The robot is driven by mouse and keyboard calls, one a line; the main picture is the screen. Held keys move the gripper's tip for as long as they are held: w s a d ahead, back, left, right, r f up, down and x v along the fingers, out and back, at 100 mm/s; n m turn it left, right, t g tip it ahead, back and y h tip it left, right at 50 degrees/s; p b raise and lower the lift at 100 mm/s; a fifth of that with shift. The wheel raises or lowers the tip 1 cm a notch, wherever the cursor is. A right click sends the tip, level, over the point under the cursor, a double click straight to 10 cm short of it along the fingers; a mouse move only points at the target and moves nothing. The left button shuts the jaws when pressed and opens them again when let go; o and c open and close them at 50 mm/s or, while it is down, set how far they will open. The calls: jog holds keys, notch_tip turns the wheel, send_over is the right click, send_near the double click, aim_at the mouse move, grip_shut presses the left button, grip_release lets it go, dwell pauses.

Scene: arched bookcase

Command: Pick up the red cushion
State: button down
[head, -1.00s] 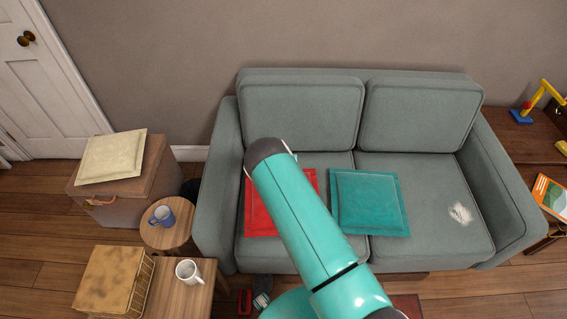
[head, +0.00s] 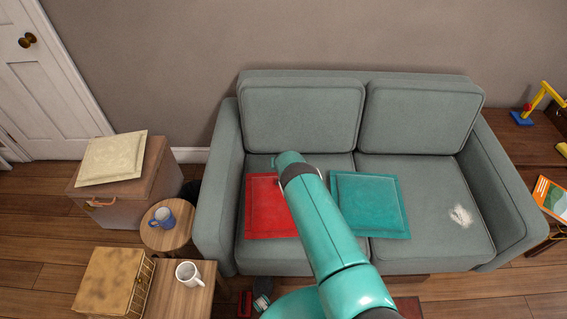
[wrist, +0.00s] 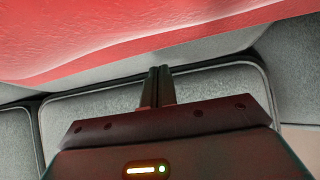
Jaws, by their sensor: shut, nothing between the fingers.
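The red cushion (head: 266,212) lies on the left seat of the grey sofa, its right part hidden behind my arm in the head view. In the wrist view the red cushion (wrist: 120,45) fills the top. My gripper (wrist: 159,70) shows there with its two dark fingers together and nothing between them. The fingertips appear just below the cushion's edge in the picture; I cannot tell whether they touch it. In the head view my gripper is hidden by the arm.
A teal cushion (head: 369,204) lies close to the right of the red one. The sofa's back cushions (head: 302,114) stand behind and its left armrest (head: 220,185) is at the side. Side tables with a blue mug (head: 162,218) and a white mug (head: 188,273) stand at left.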

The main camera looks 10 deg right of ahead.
aim_at(283, 202)
jog(key=shift+s+a, duration=0.2)
jog(key=shift+s, duration=0.5)
jog(key=shift+s+a, duration=0.15)
jog(key=shift+s, duration=0.5)
jog(key=shift+s+r, duration=0.15)
jog(key=shift+s, duration=0.25)
jog(key=shift+s+a, duration=0.25)
jog(key=shift+s, duration=0.4)
jog(key=s, duration=0.3)
jog(key=s+a, duration=0.1)
jog(key=s, duration=0.3)
jog(key=s+a, duration=0.1)
jog(key=s, duration=0.3)
